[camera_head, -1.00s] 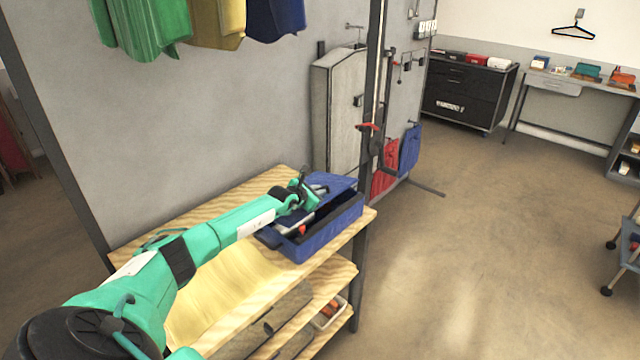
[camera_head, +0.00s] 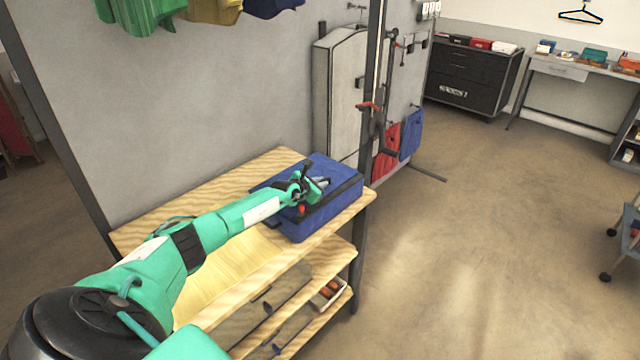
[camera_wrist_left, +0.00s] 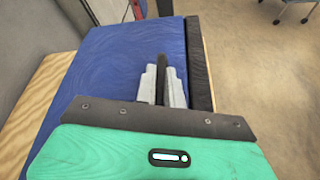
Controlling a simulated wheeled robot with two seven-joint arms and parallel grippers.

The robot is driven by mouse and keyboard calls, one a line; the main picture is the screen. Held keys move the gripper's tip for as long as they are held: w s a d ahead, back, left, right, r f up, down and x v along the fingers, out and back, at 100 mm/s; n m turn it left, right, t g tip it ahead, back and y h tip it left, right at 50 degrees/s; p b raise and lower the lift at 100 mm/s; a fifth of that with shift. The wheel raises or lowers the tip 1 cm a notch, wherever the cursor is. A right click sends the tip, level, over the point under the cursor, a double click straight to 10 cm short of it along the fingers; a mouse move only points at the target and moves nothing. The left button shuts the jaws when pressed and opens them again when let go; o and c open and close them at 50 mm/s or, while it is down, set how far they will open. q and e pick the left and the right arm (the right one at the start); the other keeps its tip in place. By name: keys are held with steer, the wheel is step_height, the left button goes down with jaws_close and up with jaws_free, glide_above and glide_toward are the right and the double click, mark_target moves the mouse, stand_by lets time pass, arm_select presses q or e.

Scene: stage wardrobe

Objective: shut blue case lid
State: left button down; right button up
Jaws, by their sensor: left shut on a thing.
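The blue case (camera_head: 322,217) sits on the right end of the wooden table. Its blue lid (camera_head: 337,168) lies low over the body, close to level, and fills much of the left wrist view (camera_wrist_left: 115,60). A dark band (camera_head: 345,192) shows between lid and body along the right side; I cannot tell if the lid is fully down. My left gripper (camera_head: 320,184) is at the lid's front part. In the left wrist view its grey fingers (camera_wrist_left: 163,85) are shut on a narrow dark piece at the lid, perhaps a handle. My right gripper is not in view.
The wooden table top (camera_head: 215,205) is bare left of the case. A lower shelf holds a small box (camera_head: 328,293) and grey rolls. A grey panel wall (camera_head: 200,110) stands behind. Open floor (camera_head: 470,240) lies to the right.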

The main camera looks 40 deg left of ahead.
arm_select(q)
steer(key=c, duration=1.8)
jaws_free()
steer(key=shift+f, duration=0.15)
steer(key=shift+o, duration=0.2)
steer(key=shift+s+r+p, duration=0.3)
steer(key=shift+s+p, duration=0.1)
steer(key=shift+p, duration=0.2)
steer(key=p+v, duration=0.3)
steer(key=v, duration=0.1)
steer(key=shift+s+r+p, duration=0.1)
steer(key=shift+s+p, duration=0.2)
steer(key=shift+p, duration=0.05)
steer(key=v, duration=0.5)
steer(key=shift+s+p, duration=0.35)
steer(key=shift+s, duration=0.05)
steer(key=shift+v, duration=1.2)
